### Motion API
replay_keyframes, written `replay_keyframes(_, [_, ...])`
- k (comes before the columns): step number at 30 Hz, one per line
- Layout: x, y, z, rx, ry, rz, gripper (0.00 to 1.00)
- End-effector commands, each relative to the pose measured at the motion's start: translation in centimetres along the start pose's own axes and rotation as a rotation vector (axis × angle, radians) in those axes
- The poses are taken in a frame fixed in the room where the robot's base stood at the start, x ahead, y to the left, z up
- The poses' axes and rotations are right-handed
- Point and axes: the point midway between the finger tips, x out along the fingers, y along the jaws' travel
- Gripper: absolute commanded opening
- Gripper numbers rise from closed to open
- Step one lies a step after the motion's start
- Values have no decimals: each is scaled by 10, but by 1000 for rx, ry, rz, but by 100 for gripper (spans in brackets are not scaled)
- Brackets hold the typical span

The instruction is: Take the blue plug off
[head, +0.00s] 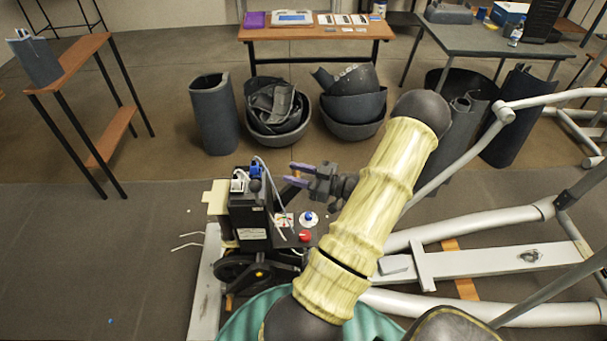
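The blue plug (255,170) sits at the top of the upright black unit (250,214), with a pale cable beside it. A white plug (238,183) is just to its left on the same unit. My gripper (291,174) is to the right of the blue plug, with its fingers pointing left toward it. The two fingers look spread, with a gap between them and nothing visible in it. The gripper appears apart from the plug. The plug's lower end, where it meets the unit, is too small to make out.
A red button (305,236) and a blue-and-white knob (308,218) are below my gripper. White machine tubes (470,228) fill the right side. Dark bins (213,115) stand behind, before a wooden table (316,32). The floor at left is mostly clear.

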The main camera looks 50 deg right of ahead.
Motion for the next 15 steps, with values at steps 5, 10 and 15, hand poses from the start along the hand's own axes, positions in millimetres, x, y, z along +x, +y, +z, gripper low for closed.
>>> replay_keyframes(5, [30, -1, -2, 2, 1, -4, 35])
replay_keyframes(10, [57, -1, -2, 1, 1, -3, 35])
replay_keyframes(15, [85, -1, -2, 1, 1, -4, 35])
